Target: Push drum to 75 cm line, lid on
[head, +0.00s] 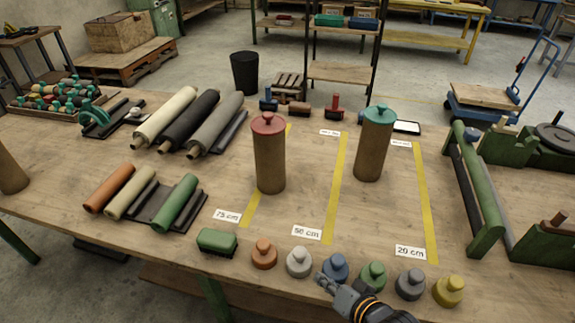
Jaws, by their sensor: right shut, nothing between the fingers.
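A brown drum (270,160) with a red knobbed lid (268,123) stands upright over the yellow 75 cm line (251,208). Its body hides the middle of that line. A second brown drum (372,150) with a teal lid (380,114) stands upright between the 50 cm line (336,190) and the 20 cm line (425,205). Both lids sit on their drums. My right gripper (324,281) is shut and empty at the table's front edge, by the blue knobbed piece (336,267), well apart from both drums. My left gripper is out of view.
Several knobbed pieces, such as the orange one (264,254), and a green block (217,240) line the front edge. Small rolls (175,203) and large rolls (215,125) lie left. A green roller frame (475,190) stands right. The table between the measuring lines is mostly clear.

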